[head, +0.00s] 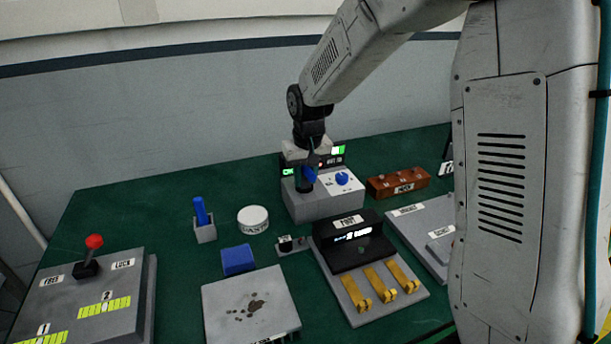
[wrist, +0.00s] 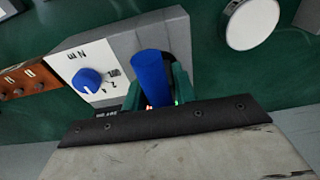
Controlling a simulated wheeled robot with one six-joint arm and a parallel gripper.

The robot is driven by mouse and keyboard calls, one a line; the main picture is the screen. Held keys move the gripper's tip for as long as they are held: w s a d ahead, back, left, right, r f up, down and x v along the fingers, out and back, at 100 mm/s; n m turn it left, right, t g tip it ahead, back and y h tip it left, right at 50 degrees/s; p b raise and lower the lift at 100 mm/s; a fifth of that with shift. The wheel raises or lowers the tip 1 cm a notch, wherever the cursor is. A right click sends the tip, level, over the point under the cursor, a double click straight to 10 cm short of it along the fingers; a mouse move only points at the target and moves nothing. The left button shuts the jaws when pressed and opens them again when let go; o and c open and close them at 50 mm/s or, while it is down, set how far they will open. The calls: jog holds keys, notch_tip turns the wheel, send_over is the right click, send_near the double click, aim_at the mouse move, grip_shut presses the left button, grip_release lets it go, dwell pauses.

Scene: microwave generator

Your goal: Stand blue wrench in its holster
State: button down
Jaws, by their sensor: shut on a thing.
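My gripper (head: 306,178) is shut on a blue rod-like piece, the blue wrench (head: 310,173), at the left part of the grey dial box. In the wrist view the blue wrench (wrist: 150,75) is a smooth cylinder between the two dark green fingers of my gripper (wrist: 158,88). Its far end is hidden, so I cannot tell whether it touches the box. Another blue upright piece (head: 200,210) stands in a small grey block (head: 204,233) on the left of the table. This block looks like a holster.
The grey box (head: 310,206) has a white panel with a blue dial (head: 342,178). A white round tin (head: 253,219), a blue block (head: 238,260) and a black-and-grey stand with yellow hooks (head: 352,258) are nearby. A lever box (head: 100,300) is front left. Green table is clear at back left.

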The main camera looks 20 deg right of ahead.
jog(key=shift+f, duration=0.1)
jog(key=c, duration=1)
grip_release()
jog(key=shift+c, duration=0.2)
jog(key=r, duration=0.5)
jog(key=s+r, duration=0.1)
jog(key=r, duration=0.1)
jog(key=shift+r, duration=0.35)
jog(key=s+d+r, duration=0.1)
jog(key=s+r, duration=0.1)
jog(key=s, duration=1.4)
jog(key=s+d+r, duration=0.2)
jog(key=s+r, duration=0.1)
jog(key=s, duration=1.4)
jog(key=shift+r, duration=0.25)
